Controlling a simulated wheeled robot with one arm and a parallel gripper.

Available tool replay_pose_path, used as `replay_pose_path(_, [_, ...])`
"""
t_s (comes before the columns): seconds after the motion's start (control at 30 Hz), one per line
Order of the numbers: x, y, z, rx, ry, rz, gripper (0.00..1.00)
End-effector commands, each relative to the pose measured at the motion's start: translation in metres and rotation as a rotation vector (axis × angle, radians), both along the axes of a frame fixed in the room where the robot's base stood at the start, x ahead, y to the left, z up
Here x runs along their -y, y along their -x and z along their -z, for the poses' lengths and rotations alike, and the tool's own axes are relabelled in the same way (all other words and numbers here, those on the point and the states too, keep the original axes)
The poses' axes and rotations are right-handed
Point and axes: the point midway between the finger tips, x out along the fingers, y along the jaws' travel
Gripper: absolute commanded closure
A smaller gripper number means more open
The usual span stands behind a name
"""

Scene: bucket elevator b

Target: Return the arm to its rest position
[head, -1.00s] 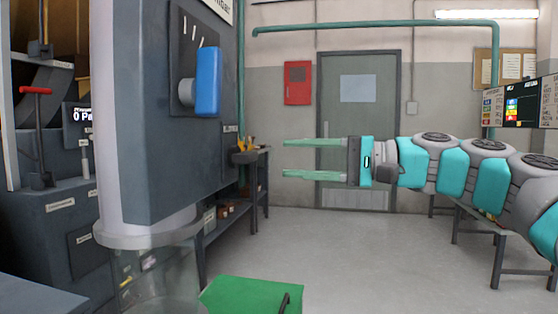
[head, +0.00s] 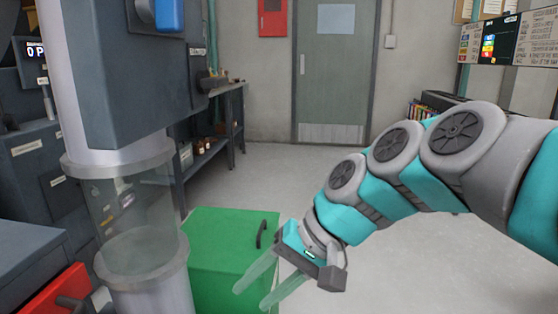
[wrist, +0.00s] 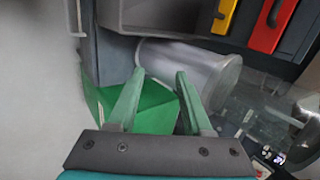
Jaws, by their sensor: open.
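My gripper (head: 254,288) is at the lower middle of the head view, on the end of my bent teal and grey arm. Its two pale green fingers point down and left, apart and with nothing between them. It also shows in the wrist view (wrist: 154,88), open and empty. In the head view the fingers overlap the front of a green box (head: 222,233) with a dark handle. Whether they touch it cannot be told. The green box shows beyond the fingers in the wrist view (wrist: 155,118).
A clear cylinder (head: 130,222) on a pale column stands left of the green box, under a dark cabinet (head: 125,75) with a blue handle (head: 170,14). A red object (head: 55,298) is at lower left. A shelf bench (head: 215,120) stands behind. Grey floor (head: 290,170) is clear toward the door.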

Motion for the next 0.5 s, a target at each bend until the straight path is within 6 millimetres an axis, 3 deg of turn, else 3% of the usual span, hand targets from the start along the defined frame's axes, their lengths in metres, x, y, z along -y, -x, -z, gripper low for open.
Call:
replay_pose_path(0.1, [0.034,0.038,0.054,-0.026,0.180,-0.020,0.50])
replay_pose_path(0.3, [0.106,0.099,0.127,-0.082,0.457,-0.057,0.50])
replay_pose_path(0.5, [0.161,0.146,0.163,-0.135,0.632,-0.084,0.50])
